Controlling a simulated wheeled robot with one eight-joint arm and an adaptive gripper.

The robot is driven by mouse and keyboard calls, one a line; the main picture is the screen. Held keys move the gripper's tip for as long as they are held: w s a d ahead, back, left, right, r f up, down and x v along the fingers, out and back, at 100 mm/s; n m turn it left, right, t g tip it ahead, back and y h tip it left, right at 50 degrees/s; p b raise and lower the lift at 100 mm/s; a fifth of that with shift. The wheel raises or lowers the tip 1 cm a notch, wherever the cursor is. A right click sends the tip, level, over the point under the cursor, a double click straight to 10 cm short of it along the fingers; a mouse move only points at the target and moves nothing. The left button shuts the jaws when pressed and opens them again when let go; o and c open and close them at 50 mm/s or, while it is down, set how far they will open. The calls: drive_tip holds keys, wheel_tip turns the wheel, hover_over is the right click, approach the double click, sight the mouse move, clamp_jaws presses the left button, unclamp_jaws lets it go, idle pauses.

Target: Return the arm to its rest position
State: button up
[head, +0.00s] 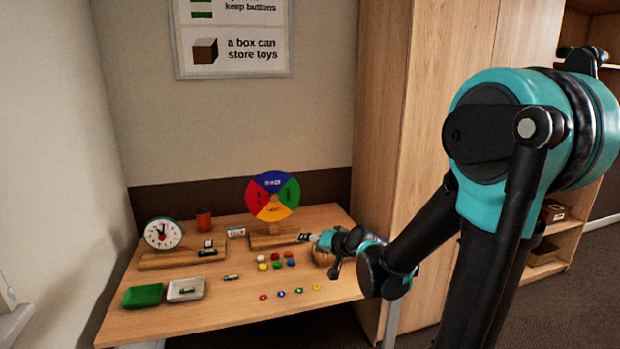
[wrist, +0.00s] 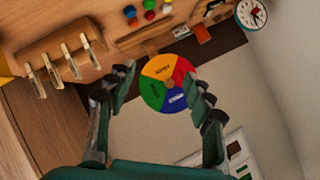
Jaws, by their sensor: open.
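My gripper (head: 308,238) is over the right part of the wooden table (head: 200,325) in the head view, with my arm reaching in from the right. In the wrist view my gripper (wrist: 160,88) has its two fingers spread wide with nothing between them. The four-colour wheel (head: 273,197) stands behind and to the left of my gripper. It also shows beyond the fingers in the wrist view (wrist: 160,72), where the picture is turned over. I see no contact between the fingers and any object.
Several coloured pieces (head: 276,264) lie mid-table. A tall wooden cabinet (head: 425,100) rises close on the right.

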drive_tip(key=s+d+f+g+h, duration=0.3)
drive_tip(key=s+d+f, duration=0.2)
drive_tip(key=s+d, duration=0.4)
drive_tip(key=s+d+f+n+g+h, duration=0.1)
drive_tip(key=s+d+f+g+h, duration=0.2)
drive_tip(key=s+d+f, duration=0.3)
drive_tip(key=s+d+h, duration=0.1)
drive_tip(key=s+d, duration=0.2)
drive_tip(key=s, duration=0.3)
drive_tip(key=shift+s+d+f+n, duration=0.2)
drive_tip(key=shift+s+n, duration=0.05)
drive_tip(key=shift+n, duration=0.05)
